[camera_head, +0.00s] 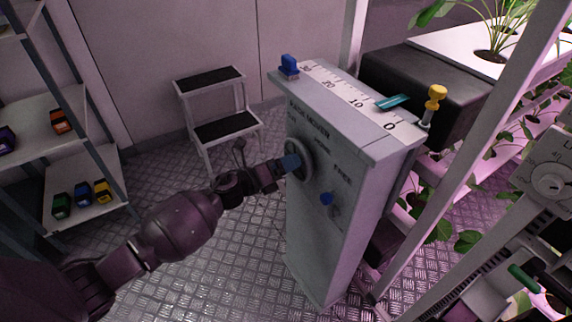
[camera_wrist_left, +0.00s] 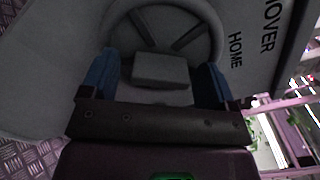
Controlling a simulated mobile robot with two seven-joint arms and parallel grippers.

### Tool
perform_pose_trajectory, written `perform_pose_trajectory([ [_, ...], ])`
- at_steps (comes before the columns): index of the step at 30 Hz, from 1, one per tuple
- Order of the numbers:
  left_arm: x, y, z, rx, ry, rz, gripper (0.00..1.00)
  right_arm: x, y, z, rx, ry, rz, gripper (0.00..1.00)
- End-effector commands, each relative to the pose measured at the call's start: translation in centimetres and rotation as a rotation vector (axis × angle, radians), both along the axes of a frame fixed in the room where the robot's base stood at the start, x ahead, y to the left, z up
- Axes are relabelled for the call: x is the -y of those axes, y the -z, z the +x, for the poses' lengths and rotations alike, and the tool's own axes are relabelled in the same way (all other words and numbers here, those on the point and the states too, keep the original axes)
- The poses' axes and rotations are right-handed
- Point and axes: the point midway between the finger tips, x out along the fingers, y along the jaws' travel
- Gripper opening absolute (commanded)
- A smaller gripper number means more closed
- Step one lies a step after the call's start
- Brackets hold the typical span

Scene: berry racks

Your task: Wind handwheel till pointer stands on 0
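The grey cabinet (camera_head: 320,215) carries a white scale (camera_head: 334,84) on its top, numbered 30, 20, 10 and 0. The teal pointer (camera_head: 392,102) lies across the scale between 10 and 0. The handwheel (camera_head: 302,160) is on the cabinet's front face; its rim and spokes show in the left wrist view (camera_wrist_left: 218,38). My left gripper (camera_head: 288,163) is at the wheel. In the wrist view its blue fingers (camera_wrist_left: 155,78) stand either side of a grey block (camera_wrist_left: 160,68) at the wheel, with a small gap visible each side. My right gripper is not in view.
A blue clip (camera_head: 289,66) and a yellow-topped knob (camera_head: 435,98) stand at the scale's ends. A smaller blue knob (camera_head: 327,198) is on the cabinet front. A step stool (camera_head: 222,125) stands behind, a shelf (camera_head: 90,195) left, plant racks right. Floor between is clear.

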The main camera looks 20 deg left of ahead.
Motion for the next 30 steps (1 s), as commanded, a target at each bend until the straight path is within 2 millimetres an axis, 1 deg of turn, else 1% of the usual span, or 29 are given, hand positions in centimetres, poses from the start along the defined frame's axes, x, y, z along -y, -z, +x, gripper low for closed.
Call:
perform_pose_trajectory([
  [7,0.0,-0.1,0.0,0.001,0.001,0.0,0.81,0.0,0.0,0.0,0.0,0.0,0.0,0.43],
  [11,-0.5,-0.1,-0.6,0.001,0.0,-0.001,0.81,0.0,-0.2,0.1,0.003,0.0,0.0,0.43],
  [14,-1.3,-0.2,-1.6,0.001,0.0,-0.001,0.81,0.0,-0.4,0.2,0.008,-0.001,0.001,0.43],
  [24,-5.0,-0.1,-6.4,0.0,-0.001,0.0,0.81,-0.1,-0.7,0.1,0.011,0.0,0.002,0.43],
  [30,-6.3,-0.1,-8.1,0.0,-0.001,0.0,0.81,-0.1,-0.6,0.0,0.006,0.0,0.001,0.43],
])
